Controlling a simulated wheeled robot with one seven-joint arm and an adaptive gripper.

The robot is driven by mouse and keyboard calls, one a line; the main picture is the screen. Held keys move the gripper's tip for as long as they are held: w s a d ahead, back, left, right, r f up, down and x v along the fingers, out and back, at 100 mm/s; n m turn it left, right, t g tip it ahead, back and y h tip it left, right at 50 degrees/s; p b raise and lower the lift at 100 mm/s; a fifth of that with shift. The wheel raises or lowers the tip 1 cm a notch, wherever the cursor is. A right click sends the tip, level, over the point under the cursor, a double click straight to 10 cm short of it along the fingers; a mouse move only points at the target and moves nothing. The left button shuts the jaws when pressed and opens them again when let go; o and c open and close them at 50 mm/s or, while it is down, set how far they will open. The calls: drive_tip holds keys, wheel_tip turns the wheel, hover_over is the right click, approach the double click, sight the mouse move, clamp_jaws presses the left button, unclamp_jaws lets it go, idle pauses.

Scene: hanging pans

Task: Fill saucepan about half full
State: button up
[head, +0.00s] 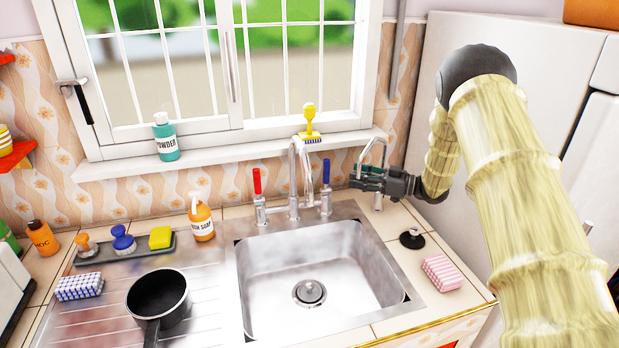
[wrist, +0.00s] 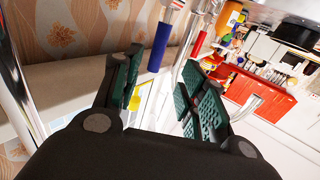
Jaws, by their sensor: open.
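The black saucepan (head: 158,297) stands on the ribbed drainboard left of the sink, its handle toward the front. The sink basin (head: 310,268) is steel, with a round drain fitting. The chrome tap (head: 294,180) rises behind it, with a red handle (head: 257,181) on the left and a blue handle (head: 327,169) on the right. I cannot tell whether water runs from the spout. My gripper (head: 365,179) is open and empty, just right of the blue handle. In the wrist view the blue handle (wrist: 160,46) shows beyond the open fingers (wrist: 163,93), with the red handle (wrist: 199,44) behind.
A second thin chrome spout (head: 377,158) stands beside my gripper. An orange soap bottle (head: 201,220) and a tray with a yellow sponge (head: 161,238) sit left of the tap. A black plunger-like item (head: 412,238) and pink sponge (head: 442,273) lie right of the basin.

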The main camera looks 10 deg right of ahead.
sight(326, 180)
drive_tip(key=p+x, duration=0.1)
drive_tip(key=x, duration=0.4)
drive_tip(key=p+x, duration=0.2)
drive_tip(key=x, duration=0.4)
drive_tip(key=shift+w+d+r, duration=0.1)
drive_tip(key=shift+d+r, duration=0.05)
drive_tip(key=shift+r, duration=0.05)
clamp_jaws()
